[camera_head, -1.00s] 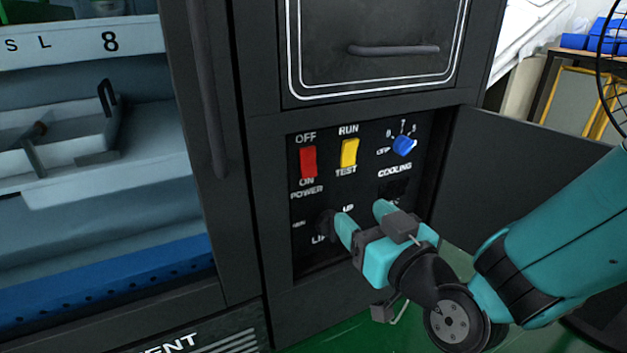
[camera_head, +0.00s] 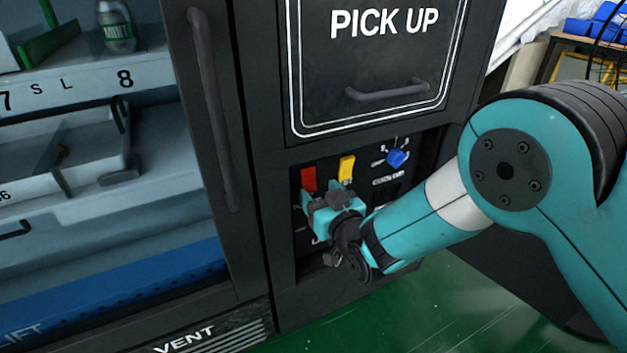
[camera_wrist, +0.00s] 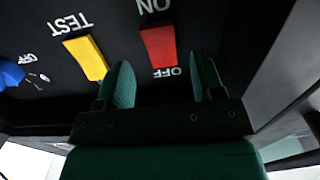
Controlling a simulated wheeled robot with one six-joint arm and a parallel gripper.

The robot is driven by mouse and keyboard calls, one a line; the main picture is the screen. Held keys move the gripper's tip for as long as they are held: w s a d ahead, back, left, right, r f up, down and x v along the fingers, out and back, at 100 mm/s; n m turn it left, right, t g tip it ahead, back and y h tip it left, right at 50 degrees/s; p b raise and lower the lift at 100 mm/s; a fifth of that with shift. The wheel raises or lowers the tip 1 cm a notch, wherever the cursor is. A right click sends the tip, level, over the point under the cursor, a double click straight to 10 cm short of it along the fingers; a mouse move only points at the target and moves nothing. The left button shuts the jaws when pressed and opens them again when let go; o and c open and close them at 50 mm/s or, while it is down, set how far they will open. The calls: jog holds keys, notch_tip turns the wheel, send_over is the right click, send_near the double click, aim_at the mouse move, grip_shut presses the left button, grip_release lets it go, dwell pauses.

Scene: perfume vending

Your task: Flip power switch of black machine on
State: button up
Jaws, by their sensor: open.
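The red power switch (camera_head: 308,179) is on the recessed control panel of the black machine (camera_head: 225,270), at the panel's upper left. My gripper (camera_head: 321,194) is just in front of the panel, open and empty, and overlaps the switch's lower part in the head view. In the wrist view the panel appears upside down. There the red switch (camera_wrist: 158,46) lies ahead, between the lines of the two fingers (camera_wrist: 164,78), with "OFF" at its near end and "ON" beyond. I cannot tell whether a finger touches it or which way it is rocked.
A yellow run/test switch (camera_head: 346,168) sits close to the right of the red one. A blue cooling knob (camera_head: 398,158) is farther right. The panel's frame surrounds the recess. The pick-up door handle (camera_head: 388,90) is above. The opened panel door stands at right, behind my arm.

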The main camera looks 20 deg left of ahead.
aim_at(310, 183)
jog(key=shift+x, duration=1.6)
jog(key=shift+c, duration=0.3)
jog(key=c, duration=0.9)
jog(key=shift+f+y+b, duration=0.4)
jog(key=shift+b, duration=0.75)
jog(key=shift+t, duration=0.3)
jog(key=shift+r, duration=0.25)
jog(key=o, duration=1)
jog(key=shift+c, duration=0.2)
